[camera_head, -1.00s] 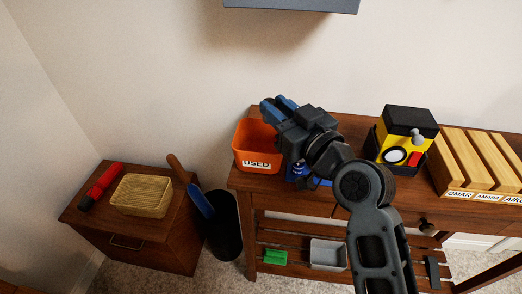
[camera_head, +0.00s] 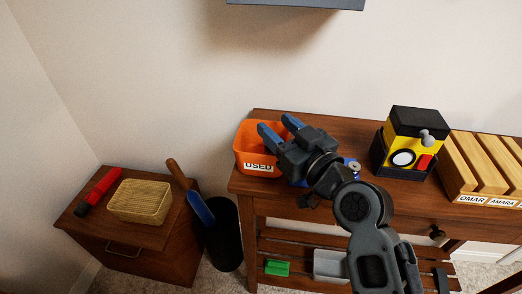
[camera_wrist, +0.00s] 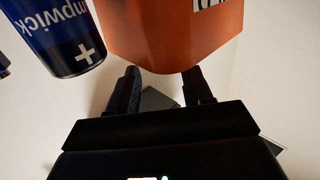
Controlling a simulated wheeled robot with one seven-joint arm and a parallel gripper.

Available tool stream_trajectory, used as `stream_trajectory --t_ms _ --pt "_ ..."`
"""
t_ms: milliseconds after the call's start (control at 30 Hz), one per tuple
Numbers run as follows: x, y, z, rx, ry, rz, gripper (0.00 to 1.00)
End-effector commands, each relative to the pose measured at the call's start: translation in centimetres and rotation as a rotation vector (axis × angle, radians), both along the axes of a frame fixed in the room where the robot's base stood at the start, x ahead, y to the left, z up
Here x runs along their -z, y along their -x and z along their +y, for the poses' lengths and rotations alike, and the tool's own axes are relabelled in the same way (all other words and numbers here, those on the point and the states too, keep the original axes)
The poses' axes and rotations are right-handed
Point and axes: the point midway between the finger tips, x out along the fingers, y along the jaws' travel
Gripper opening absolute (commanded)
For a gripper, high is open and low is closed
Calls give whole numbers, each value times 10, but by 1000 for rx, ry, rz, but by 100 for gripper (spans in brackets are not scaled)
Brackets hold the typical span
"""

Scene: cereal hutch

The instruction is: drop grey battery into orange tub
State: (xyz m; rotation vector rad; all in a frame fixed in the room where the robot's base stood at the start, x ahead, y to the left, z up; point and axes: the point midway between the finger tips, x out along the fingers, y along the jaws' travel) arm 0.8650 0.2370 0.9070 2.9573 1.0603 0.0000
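The orange tub (camera_head: 258,163), labelled USED, stands at the left end of the wooden desk. My gripper (camera_head: 278,127) is over the tub's right side, its blue fingers spread apart. In the wrist view my gripper (camera_wrist: 162,82) shows two separate fingers with nothing held between them, and the tub (camera_wrist: 170,35) fills the top of the picture. I do not see the grey battery in any view; the tub's inside is partly hidden. A dark blue cylinder with a plus sign (camera_wrist: 58,40) is beside the tub in the wrist view.
A yellow and black box (camera_head: 408,140) and a wooden rack with name labels (camera_head: 480,165) stand to the right on the desk. A low cabinet at left holds a woven basket (camera_head: 140,200) and a red flashlight (camera_head: 99,190). A dark bin (camera_head: 222,240) stands between.

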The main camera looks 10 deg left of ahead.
Motion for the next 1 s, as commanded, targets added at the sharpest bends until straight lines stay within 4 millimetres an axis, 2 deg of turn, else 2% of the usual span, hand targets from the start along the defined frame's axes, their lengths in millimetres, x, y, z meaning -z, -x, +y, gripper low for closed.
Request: stream_trajectory --t_ms 367,800,1000 --pt "1 4 -3 1 0 0 56" --pt "2 52 -44 1 -1 1 56" --pt "0 60 -50 0 0 0 56"
